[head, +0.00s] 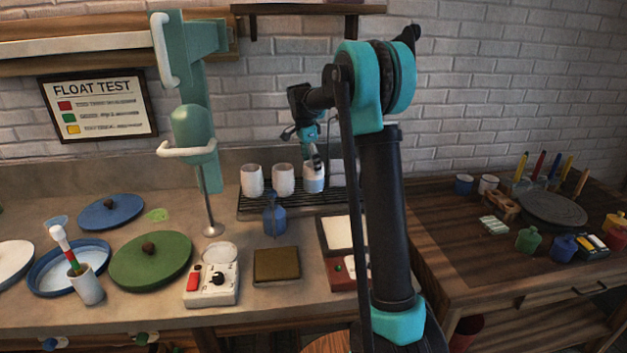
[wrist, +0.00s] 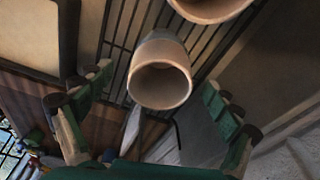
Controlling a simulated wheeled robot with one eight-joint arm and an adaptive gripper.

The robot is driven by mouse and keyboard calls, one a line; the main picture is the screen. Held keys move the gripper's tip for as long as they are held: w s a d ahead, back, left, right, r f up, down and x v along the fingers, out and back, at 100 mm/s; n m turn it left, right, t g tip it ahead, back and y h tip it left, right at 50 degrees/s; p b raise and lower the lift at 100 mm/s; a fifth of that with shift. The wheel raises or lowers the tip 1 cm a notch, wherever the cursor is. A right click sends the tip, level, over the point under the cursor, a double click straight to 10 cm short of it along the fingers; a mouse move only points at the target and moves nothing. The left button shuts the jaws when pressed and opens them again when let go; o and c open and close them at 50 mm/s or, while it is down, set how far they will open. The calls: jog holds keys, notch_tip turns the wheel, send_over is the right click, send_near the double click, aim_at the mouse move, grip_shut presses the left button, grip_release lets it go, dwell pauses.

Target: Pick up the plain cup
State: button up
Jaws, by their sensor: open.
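Several pale cups stand in a row on a dark slatted rack (head: 268,211) at the back of the counter. The left cup (head: 251,181) and middle cup (head: 283,180) stand clear of my gripper (head: 314,158). My gripper is at the top of a third cup (head: 313,180). In the wrist view one pale cup (wrist: 160,78) lies between my open fingers, with gaps on both sides. Its rim and hollow inside face the camera, and no marking shows on it. Another cup (wrist: 210,8) is cut off at the top edge. I cannot tell for certain which cup is the plain one.
Green (head: 150,260) and blue (head: 110,212) round lids lie farther left. My arm hides the rack's right end. A wooden table (head: 455,245) is at right.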

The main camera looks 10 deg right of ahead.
aim_at(312, 184)
jog(key=shift+w+d+f, duration=0.1)
jog(key=shift+d+f, duration=0.1)
jog(key=shift+f, duration=0.7)
jog(key=shift+w+d+f, duration=0.1)
jog(key=shift+d+f, duration=0.15)
jog(key=shift+f, duration=0.65)
jog(key=shift+d+f, duration=0.2)
jog(key=shift+f, duration=0.7)
jog(key=c, duration=1.5)
jog(key=shift+r, duration=0.15)
